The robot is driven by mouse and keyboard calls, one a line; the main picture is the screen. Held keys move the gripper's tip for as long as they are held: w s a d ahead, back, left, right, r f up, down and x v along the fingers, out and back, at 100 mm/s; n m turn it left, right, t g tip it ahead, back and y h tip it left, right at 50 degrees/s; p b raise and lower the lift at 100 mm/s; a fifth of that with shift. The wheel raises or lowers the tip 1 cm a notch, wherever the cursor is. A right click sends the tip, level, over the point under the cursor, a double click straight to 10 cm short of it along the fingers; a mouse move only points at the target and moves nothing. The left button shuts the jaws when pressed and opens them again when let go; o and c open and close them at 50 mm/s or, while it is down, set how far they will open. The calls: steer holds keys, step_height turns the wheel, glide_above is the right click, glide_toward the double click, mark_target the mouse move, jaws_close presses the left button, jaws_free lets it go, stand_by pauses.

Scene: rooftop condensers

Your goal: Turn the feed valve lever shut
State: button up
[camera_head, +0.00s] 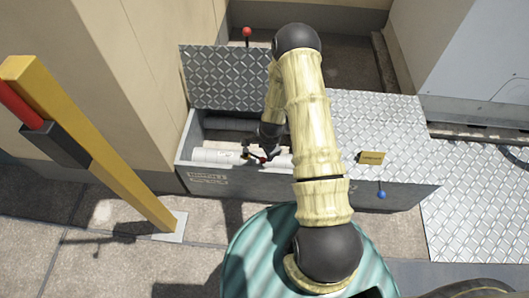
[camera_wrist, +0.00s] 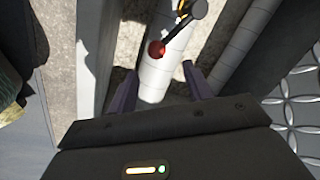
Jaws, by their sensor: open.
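The valve lever shows in the wrist view as a dark bar with a red ball knob (camera_wrist: 156,49) at its end. It runs up and right to a dark hub with some yellow, partly cut off at the top edge. It lies over a white pipe (camera_wrist: 158,75). My gripper (camera_wrist: 160,73) is open, with its fingers apart on either side below the knob; I cannot tell whether they touch it. In the head view my gripper (camera_head: 269,135) reaches into an open trench box, near a small red spot (camera_head: 263,159) at the pipe. The arm hides part of the box.
The box's open diamond-plate lid (camera_head: 225,77) stands at the back, with the grey front wall (camera_head: 215,183) before it. A closed plate with a yellow tag (camera_head: 371,157) lies right. A blue knob (camera_head: 381,194) sits at the front, a red ball (camera_head: 247,32) behind. A yellow post (camera_head: 100,150) stands left.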

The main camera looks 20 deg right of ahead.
step_height(320, 180, up, 10)
steer(key=s+p, duration=0.2)
steer(key=p, duration=0.1)
steer(key=shift+d, duration=0.15)
